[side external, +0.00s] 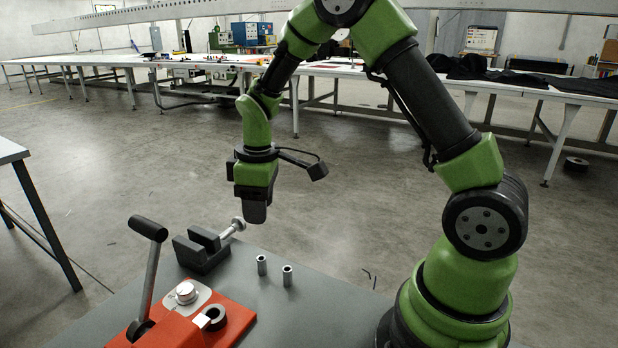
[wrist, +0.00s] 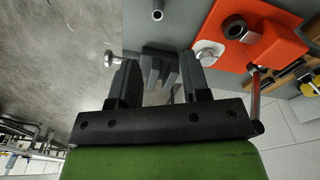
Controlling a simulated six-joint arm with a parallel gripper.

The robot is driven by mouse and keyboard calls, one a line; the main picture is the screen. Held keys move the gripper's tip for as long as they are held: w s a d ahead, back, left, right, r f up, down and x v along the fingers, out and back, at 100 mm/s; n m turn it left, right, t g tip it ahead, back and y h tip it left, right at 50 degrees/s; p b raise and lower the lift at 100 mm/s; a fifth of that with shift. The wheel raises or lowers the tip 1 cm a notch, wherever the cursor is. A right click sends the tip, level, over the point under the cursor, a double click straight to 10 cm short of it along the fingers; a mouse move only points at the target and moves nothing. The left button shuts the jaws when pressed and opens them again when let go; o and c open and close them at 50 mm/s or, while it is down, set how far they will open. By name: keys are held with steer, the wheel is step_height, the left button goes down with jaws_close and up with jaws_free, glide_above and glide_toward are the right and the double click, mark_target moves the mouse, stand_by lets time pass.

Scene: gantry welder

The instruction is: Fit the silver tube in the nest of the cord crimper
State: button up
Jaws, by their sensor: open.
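Two silver tubes stand upright on the grey table in the side view, one on the left (side external: 262,265) and one on the right (side external: 287,275). One open-topped tube (wrist: 157,15) shows at the top edge of the wrist view. The red cord crimper (side external: 240,318) has a lever with a black grip, a dark ring (side external: 214,317) and a silver round piece (side external: 186,292) on a pale plate. The ring also shows empty in the wrist view (wrist: 235,27). I cannot tell which part is the nest. My gripper (wrist: 160,78) is open and empty, above the dark vise, apart from the tubes.
The dark vise (side external: 202,252) with a silver screw handle (side external: 238,224) stands at the table's far edge, below my gripper. The crimper's raised lever (side external: 150,270) stands up at the left. The table (side external: 310,318) is clear in front of the tubes.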

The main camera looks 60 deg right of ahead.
steer(key=s+a+r+m+t, duration=0.2)
steer(key=s+r, duration=0.2)
steer(key=r, duration=0.3)
steer(key=s+a+r+m+t, duration=0.1)
steer(key=s+a+r+m, duration=0.1)
steer(key=s+r, duration=0.3)
steer(key=s+a+r+m+t+y, duration=0.1)
steer(key=s+a+r+m+t, duration=0.1)
steer(key=s, duration=0.6)
step_height(320, 180, up, 3)
steer(key=shift+s+a+f+m+t+y, duration=0.2)
steer(key=shift+m+t+y, duration=0.3)
steer(key=shift+m, duration=0.7)
steer(key=shift+o, duration=0.5)
steer(key=shift+s, duration=0.45)
steer(key=shift+m, duration=0.3)
